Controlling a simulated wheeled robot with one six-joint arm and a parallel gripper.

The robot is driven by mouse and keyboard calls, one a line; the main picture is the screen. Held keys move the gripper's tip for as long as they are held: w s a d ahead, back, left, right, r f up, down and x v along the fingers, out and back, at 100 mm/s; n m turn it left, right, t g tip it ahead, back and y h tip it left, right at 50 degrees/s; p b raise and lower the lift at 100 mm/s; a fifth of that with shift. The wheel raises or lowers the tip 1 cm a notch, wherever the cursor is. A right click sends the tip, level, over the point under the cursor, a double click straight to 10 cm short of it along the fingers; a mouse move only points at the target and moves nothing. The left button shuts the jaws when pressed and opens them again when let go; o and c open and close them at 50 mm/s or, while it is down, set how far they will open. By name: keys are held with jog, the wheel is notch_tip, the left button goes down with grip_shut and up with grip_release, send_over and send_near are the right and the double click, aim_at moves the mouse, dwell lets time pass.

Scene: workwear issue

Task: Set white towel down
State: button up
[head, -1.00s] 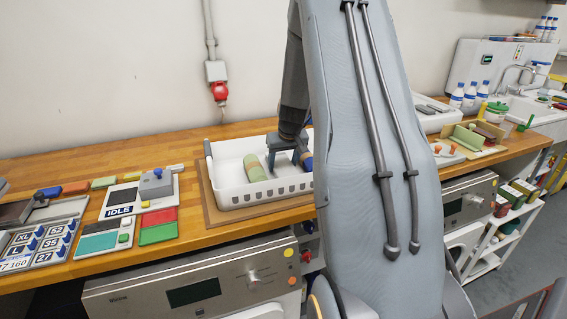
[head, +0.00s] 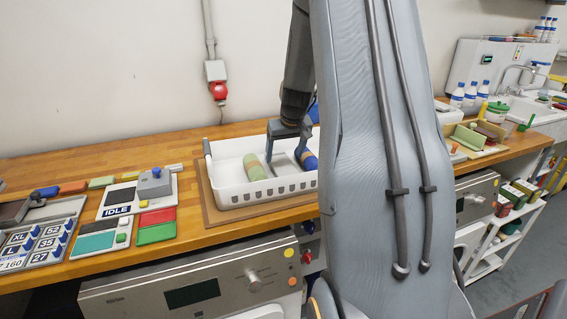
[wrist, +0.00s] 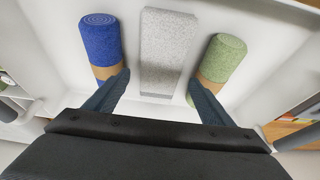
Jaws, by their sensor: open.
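The white towel (wrist: 165,55) lies in the white basket (head: 232,192) in the wrist view, between a blue rolled towel (wrist: 101,40) and a green rolled towel (wrist: 222,58). My gripper (wrist: 160,95) is open, with one finger on each side of the white towel and a gap to it on both sides. The fingertips are close to the two rolled towels; I cannot tell if they touch. In the head view my gripper (head: 287,150) is over the basket, with the green towel (head: 254,168) left of it and the blue towel (head: 309,161) to its right.
The basket stands on a brown mat (head: 208,207) on the wooden counter (head: 110,165). Left of it are a device marked IDLE (head: 118,210) and red and green panels (head: 156,226). My arm hides the counter right of the basket.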

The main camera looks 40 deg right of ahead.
jog(key=b+v, duration=0.1)
jog(key=v, duration=0.6)
jog(key=shift+b, duration=0.35)
